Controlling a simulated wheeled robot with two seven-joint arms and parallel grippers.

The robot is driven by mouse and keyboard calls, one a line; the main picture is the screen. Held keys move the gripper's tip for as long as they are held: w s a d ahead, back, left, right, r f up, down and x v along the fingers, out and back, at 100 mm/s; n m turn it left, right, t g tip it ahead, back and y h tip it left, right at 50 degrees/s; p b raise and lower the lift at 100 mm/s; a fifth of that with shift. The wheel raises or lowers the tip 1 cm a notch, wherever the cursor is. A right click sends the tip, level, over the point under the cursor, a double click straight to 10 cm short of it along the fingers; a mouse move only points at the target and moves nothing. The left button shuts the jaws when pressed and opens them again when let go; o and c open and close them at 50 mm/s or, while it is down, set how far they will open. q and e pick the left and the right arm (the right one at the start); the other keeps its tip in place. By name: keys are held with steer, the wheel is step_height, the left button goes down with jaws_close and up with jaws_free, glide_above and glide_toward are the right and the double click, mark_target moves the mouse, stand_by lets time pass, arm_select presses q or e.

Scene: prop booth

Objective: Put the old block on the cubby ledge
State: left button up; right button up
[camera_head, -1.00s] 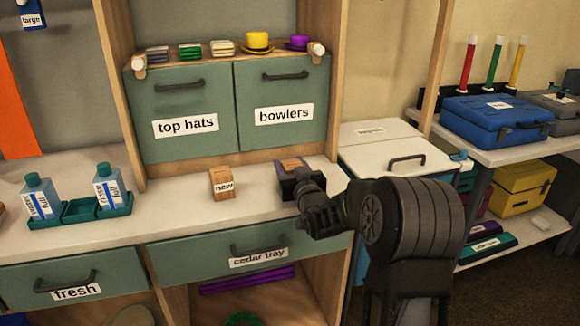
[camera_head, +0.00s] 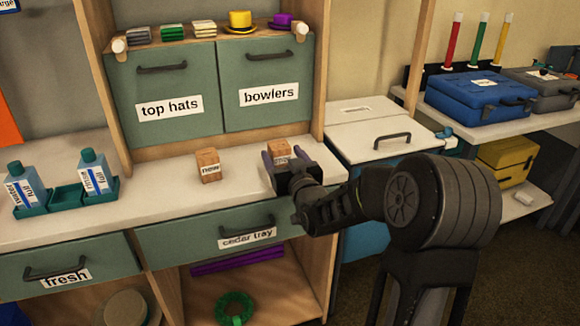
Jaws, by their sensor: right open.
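A wooden block (camera_head: 279,149) stands on the white counter (camera_head: 150,187), partly hidden by my right gripper; its label is mostly covered and I cannot read it. My right gripper (camera_head: 280,163) is open, with its fingers on either side of this block. A second wooden block (camera_head: 208,165), labelled "new", stands on the counter to the left, clear of the gripper. The cubby ledge is not clearly identifiable; an open cubby (camera_head: 265,280) lies under the cedar tray drawer (camera_head: 205,234). My left gripper is not in view.
Drawers marked "top hats" (camera_head: 165,85) and "bowlers" (camera_head: 270,80) stand above the counter, with small hats on top. Bottles in a teal tray (camera_head: 68,197) stand at the left. A white-lidded bin (camera_head: 360,150) and a blue case (camera_head: 478,97) are at the right.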

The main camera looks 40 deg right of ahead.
steer(key=v, duration=0.6)
